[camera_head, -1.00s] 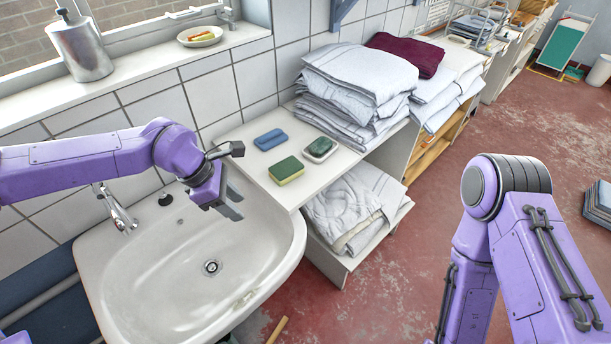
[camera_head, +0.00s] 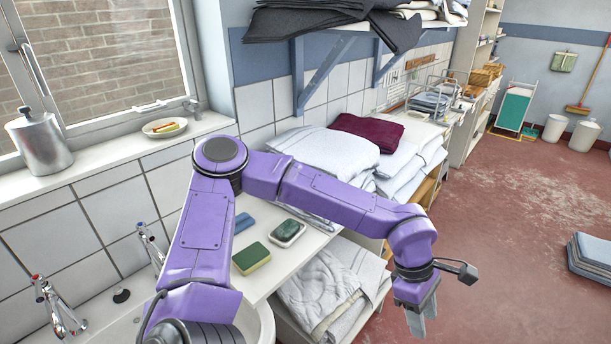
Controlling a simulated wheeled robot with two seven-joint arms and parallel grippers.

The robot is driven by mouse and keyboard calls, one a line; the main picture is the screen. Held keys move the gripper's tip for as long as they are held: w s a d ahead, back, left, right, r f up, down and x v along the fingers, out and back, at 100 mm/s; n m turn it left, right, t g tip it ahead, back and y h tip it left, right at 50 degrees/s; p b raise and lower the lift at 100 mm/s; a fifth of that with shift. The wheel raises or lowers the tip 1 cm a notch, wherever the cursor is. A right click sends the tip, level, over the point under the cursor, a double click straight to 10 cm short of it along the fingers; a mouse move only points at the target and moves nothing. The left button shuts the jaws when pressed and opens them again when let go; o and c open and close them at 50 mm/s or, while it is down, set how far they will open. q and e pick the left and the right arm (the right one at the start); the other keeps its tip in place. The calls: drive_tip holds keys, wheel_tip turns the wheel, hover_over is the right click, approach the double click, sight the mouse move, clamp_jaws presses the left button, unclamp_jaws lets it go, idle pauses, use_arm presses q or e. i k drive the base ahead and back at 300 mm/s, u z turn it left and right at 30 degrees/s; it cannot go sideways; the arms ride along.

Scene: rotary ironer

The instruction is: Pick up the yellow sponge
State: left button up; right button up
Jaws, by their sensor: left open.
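The yellow sponge (camera_head: 251,262) with a dark green top lies flat on the white counter (camera_head: 283,262) beside the sink. My left gripper (camera_head: 424,318) points down over the red floor, to the right of the counter and its lower shelf. It is open with nothing seen between its fingers, and it is well apart from the sponge. My left arm passes behind and above the sponge in the picture. The sponge is in plain view, with the arm close to its left side. My right gripper is not in view.
A blue sponge or brush (camera_head: 243,222) and a dish with a dark green bar (camera_head: 288,232) sit near the sponge. Folded white linen (camera_head: 330,152) and a maroon cloth (camera_head: 367,131) are stacked behind. A small dish (camera_head: 165,128) is on the windowsill. Open floor lies right.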

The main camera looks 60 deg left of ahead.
sight(253, 257)
drive_tip(key=z, duration=0.05)
drive_tip(key=i, duration=1.3)
drive_tip(key=u, duration=3.05)
drive_tip(key=i, duration=0.5)
drive_tip(key=z, duration=0.1)
